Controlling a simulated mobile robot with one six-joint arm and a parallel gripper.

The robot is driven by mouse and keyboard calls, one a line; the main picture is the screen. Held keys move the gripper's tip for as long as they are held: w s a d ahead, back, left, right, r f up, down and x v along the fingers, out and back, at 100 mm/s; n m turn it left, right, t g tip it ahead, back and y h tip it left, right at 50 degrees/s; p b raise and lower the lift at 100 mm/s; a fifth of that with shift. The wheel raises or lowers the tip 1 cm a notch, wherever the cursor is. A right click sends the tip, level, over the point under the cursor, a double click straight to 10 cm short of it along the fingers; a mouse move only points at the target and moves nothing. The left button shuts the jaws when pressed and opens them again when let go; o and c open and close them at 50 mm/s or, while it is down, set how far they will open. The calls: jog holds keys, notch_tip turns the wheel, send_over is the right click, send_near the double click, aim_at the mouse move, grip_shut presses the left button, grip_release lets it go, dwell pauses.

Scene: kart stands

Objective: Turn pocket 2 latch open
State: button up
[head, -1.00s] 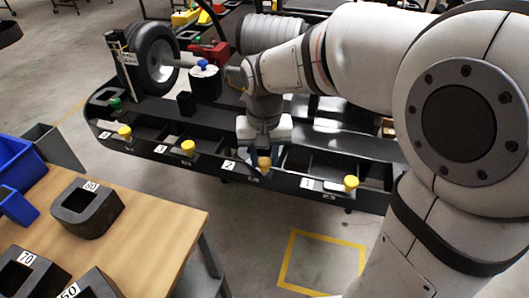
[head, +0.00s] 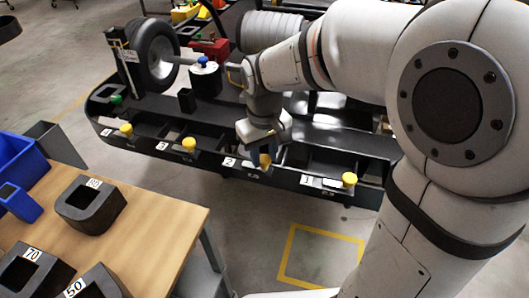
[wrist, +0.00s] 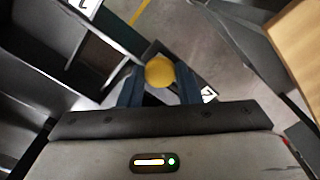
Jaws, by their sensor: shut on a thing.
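The pocket 2 latch is a yellow knob (head: 265,160) on the front rim of the black kart, just right of the label 2 (head: 230,162). My gripper (head: 260,155) is over it and shut on it. In the wrist view the yellow knob (wrist: 160,71) sits between the two dark blue fingers of my gripper (wrist: 160,85). The gripper is turned at a slant to the kart's rim. The fingers and hand hide much of the latch plate, so I cannot tell how far it is turned.
Other yellow knobs stand along the rim: one by label 1 (head: 349,179), and two to the left (head: 189,144). A wheel (head: 154,50) stands at the kart's left end. A wooden table (head: 150,220) with dark numbered blocks (head: 92,206) is at the lower left.

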aim_at(264, 158)
jog(key=o, duration=1)
jog(key=shift+c, duration=0.2)
notch_tip(264, 158, up, 8)
jog(key=shift+f+p, duration=0.1)
jog(key=shift+p, duration=0.45)
